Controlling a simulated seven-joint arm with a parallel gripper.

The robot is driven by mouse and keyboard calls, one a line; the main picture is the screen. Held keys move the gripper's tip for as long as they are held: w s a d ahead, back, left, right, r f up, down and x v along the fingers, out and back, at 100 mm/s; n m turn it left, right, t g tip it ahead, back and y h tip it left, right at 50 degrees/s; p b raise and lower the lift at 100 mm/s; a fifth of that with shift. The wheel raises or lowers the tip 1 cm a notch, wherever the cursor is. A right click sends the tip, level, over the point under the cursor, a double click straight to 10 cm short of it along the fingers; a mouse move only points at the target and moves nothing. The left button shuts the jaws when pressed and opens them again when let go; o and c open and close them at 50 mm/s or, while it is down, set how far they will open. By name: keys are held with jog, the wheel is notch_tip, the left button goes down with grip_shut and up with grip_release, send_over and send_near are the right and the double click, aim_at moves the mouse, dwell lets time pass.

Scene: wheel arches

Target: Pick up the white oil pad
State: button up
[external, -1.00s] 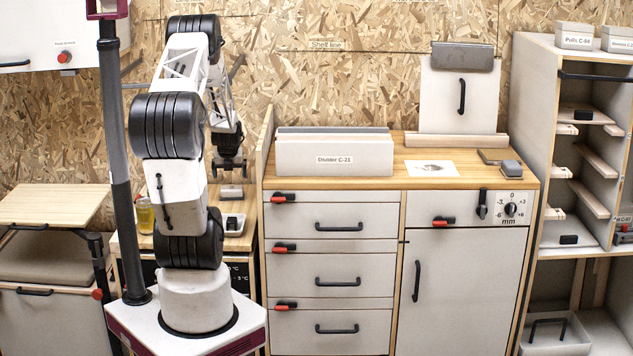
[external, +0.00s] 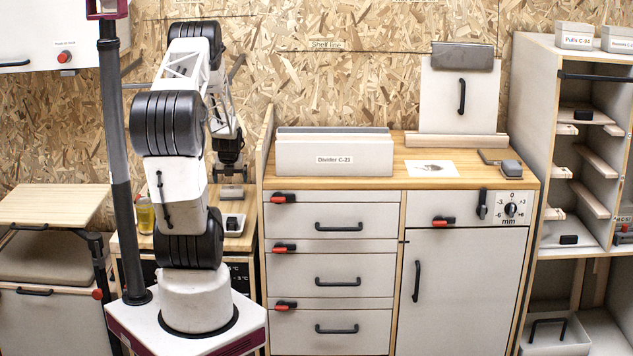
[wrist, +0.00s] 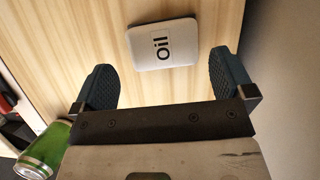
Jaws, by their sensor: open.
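The white oil pad (wrist: 164,44) is a flat rounded rectangle with "Oil" printed on it. It lies on the wooden worktop in the wrist view, beyond and between my gripper's fingers. In the external view, a small pale item with a dark mark (external: 233,224) lies on the low bench behind my arm and looks like the same pad. My gripper (wrist: 165,88) is open and empty, with its two dark textured fingers apart. In the external view my gripper (external: 231,178) hangs over the low bench, partly behind my arm.
A green can (wrist: 43,150) stands at the lower left in the wrist view, near my left finger. A wall or panel (wrist: 285,80) rises on the right. The wooden bench top (wrist: 85,35) around the pad is clear.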

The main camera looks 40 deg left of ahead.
aim_at(232, 187)
jog(key=shift+x, duration=2.6)
jog(key=shift+d, duration=0.15)
jog(key=c, duration=0.7)
jog(key=shift+o, duration=0.2)
jog(key=shift+r, duration=0.1)
jog(key=shift+r, duration=1.4)
jog(key=shift+s+d+r, duration=0.2)
jog(key=shift+r, duration=0.05)
jog(key=s+d, duration=0.3)
jog(key=s+d+r, duration=0.1)
jog(key=s+d, duration=0.6)
jog(key=s, duration=0.1)
jog(key=shift+d+r, duration=0.2)
jog(key=shift+d, duration=0.2)
